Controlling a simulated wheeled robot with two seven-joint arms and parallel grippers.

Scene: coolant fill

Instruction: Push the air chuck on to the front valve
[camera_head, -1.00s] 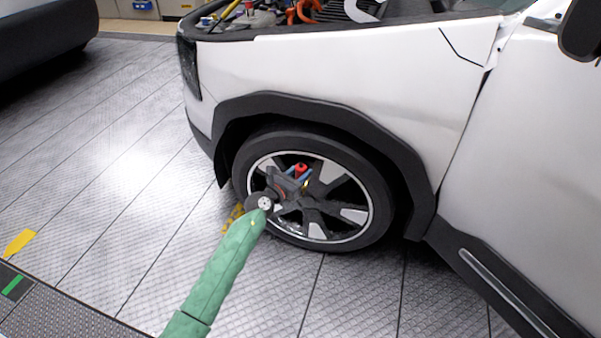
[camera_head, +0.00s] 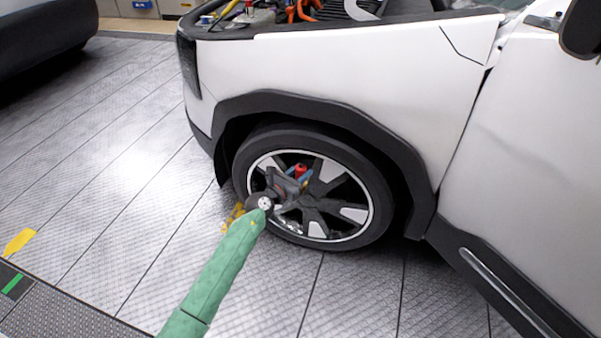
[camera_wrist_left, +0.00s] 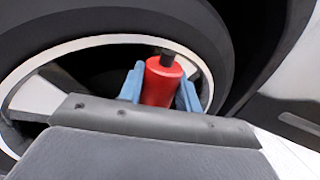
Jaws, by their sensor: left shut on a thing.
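My left gripper (camera_head: 304,178) is in front of the front wheel (camera_head: 376,190) of the white car. In the left wrist view its two blue fingers (camera_wrist_left: 160,88) are shut on the red air chuck (camera_wrist_left: 158,82), which has a dark tip pointing toward the wheel. The chuck shows as a small red spot (camera_head: 300,169) in the head view, over the upper part of the spokes. The front valve cannot be made out, and I cannot tell whether the chuck touches it. My right gripper is not in view.
The white car (camera_head: 350,80) fills the right side, with its dark wheel arch (camera_head: 330,108) close above my gripper. The engine bay (camera_head: 290,15) is open at the top. Another dark vehicle (camera_head: 45,40) stands at the far left.

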